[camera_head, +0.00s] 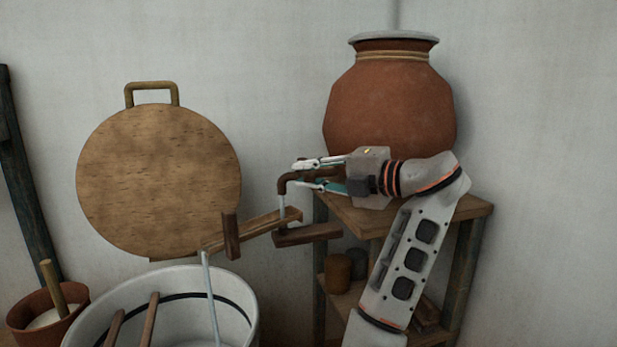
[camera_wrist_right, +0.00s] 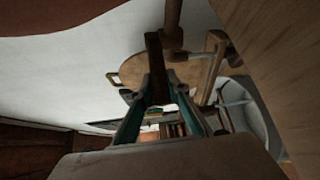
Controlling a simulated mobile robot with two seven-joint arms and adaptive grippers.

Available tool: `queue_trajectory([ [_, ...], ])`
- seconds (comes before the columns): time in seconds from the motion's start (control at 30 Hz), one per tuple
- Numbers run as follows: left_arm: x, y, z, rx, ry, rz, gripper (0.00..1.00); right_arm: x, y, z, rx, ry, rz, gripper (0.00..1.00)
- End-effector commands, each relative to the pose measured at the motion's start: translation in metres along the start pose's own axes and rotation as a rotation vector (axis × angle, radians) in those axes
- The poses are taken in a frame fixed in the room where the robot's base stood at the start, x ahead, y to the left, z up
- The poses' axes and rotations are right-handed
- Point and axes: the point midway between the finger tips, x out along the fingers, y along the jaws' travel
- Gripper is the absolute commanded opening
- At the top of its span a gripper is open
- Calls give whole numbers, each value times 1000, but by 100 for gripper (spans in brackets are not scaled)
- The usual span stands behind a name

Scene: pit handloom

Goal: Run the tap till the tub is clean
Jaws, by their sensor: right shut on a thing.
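A brown tap (camera_head: 285,184) sits in front of the big clay pot (camera_head: 385,105). My right gripper (camera_head: 312,174) is shut on the tap's brown handle (camera_wrist_right: 154,58), which shows between the teal fingers in the wrist view. A thin pale stream (camera_head: 282,214) drops from the tap onto a sloping wooden trough (camera_head: 262,226). A second stream (camera_head: 209,290) falls from the trough's lower end into the white tub (camera_head: 183,281). The tub has a dark band inside and two wooden bars (camera_head: 150,318) across it. Its bottom is hidden. My left gripper is out of view.
The pot stands on a wooden stand (camera_head: 465,208) with small jars (camera_head: 338,273) on its lower shelf. A round wooden board (camera_head: 160,180) with a handle is behind the tub. A clay bucket (camera_head: 70,300) with a stick stands at the left.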

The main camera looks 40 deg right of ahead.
Motion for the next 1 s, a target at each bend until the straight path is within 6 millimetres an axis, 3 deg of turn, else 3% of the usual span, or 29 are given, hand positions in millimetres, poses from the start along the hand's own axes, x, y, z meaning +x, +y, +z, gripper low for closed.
queue_trajectory([
  [0.7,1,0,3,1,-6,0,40,2,-1,2,-4,38,4,0],
  [0.73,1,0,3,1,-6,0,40,2,-1,2,-4,38,4,24],
  [0.77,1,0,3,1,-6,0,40,2,-1,2,-4,38,4,32],
  [1.0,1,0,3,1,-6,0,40,2,-1,3,-4,36,4,34],
])
